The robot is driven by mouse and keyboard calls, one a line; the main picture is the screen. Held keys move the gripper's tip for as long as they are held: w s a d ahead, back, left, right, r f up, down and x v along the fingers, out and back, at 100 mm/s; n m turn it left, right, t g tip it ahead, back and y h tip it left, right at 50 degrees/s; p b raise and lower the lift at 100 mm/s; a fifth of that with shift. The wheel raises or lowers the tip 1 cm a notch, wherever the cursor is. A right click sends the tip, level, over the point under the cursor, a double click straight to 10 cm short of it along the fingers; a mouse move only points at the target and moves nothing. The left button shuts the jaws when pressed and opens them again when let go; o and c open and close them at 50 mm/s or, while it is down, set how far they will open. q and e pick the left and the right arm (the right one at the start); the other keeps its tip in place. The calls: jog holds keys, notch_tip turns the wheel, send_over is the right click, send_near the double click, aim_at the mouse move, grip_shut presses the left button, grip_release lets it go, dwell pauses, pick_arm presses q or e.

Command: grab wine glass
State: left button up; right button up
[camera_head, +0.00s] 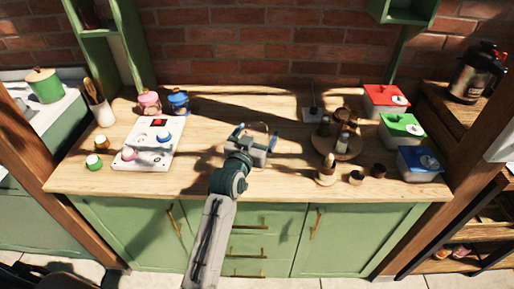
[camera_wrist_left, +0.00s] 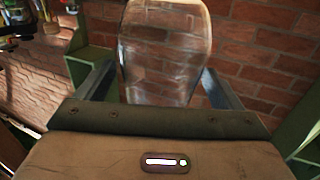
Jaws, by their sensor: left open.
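The wine glass (camera_wrist_left: 165,45) is clear and see-through. In the left wrist view it stands between my left gripper's two fingers, with visible space toward each finger. In the head view only a faint rounded outline of the glass (camera_head: 262,127) shows at the gripper, over the middle of the table. My left gripper (camera_head: 257,136) is open around the glass; its blue-grey fingers also show in the left wrist view (camera_wrist_left: 158,85). The glass's lower part is hidden behind the gripper body. My right gripper is not in view.
The wooden counter (camera_head: 225,180) is clear around the gripper. A white appliance (camera_head: 130,160) and pink and blue pots stand left. A round wooden tray (camera_head: 350,152) with small containers stands right. Red, green and blue lidded boxes (camera_head: 402,130) line the right edge. A brick wall is behind.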

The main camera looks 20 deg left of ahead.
pick_arm(q)
jog(key=shift+w+f, duration=0.1)
jog(key=shift+w, duration=0.25)
jog(key=shift+s, duration=0.1)
jog(key=c, duration=1.3)
jog(key=shift+c, duration=0.4)
